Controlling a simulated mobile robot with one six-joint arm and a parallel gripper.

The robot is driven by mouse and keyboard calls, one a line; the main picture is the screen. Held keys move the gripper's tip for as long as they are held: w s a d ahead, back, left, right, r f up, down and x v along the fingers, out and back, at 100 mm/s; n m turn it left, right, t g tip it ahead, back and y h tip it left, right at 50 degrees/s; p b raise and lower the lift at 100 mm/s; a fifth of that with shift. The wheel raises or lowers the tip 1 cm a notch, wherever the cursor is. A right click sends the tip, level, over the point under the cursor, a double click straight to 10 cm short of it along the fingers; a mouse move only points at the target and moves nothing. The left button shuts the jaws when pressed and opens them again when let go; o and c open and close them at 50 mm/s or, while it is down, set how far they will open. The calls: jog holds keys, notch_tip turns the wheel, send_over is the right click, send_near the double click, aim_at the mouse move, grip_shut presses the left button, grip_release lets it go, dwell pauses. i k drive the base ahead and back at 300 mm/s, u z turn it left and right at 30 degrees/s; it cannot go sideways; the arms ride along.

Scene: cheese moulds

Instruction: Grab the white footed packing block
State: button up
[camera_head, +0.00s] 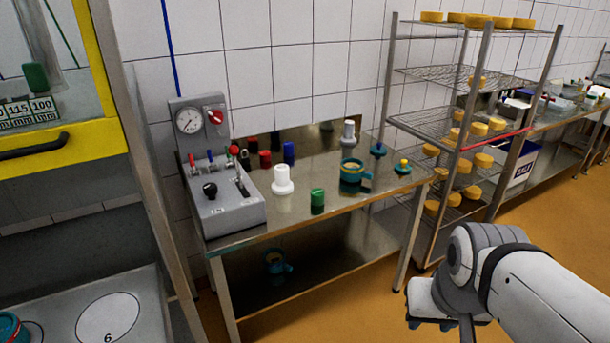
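A white block with a wider round foot (282,182) stands upright on the steel table (300,215), between the grey control box and a green cylinder. It looks like the white footed packing block. A paler grey piece of similar footed shape (348,133) stands farther back on the same table. My gripper (440,320) is at the lower right, in front of the table and well apart from the block. Its fingers are cut off or hidden, so its opening does not show.
The grey control box (226,212) with gauge and levers stands left of the block. A green cylinder (317,200), a teal mould (352,175), and red (265,159) and blue cylinders (289,152) stand nearby. A cheese rack (455,125) is at right.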

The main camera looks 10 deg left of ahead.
aim_at(282, 186)
jog(key=u, duration=0.75)
jog(key=i, duration=0.95)
jog(key=z, duration=0.05)
jog(key=k, duration=0.3)
jog(key=z, duration=0.65)
jog(key=i, duration=1.4)
jog(key=u, duration=0.05)
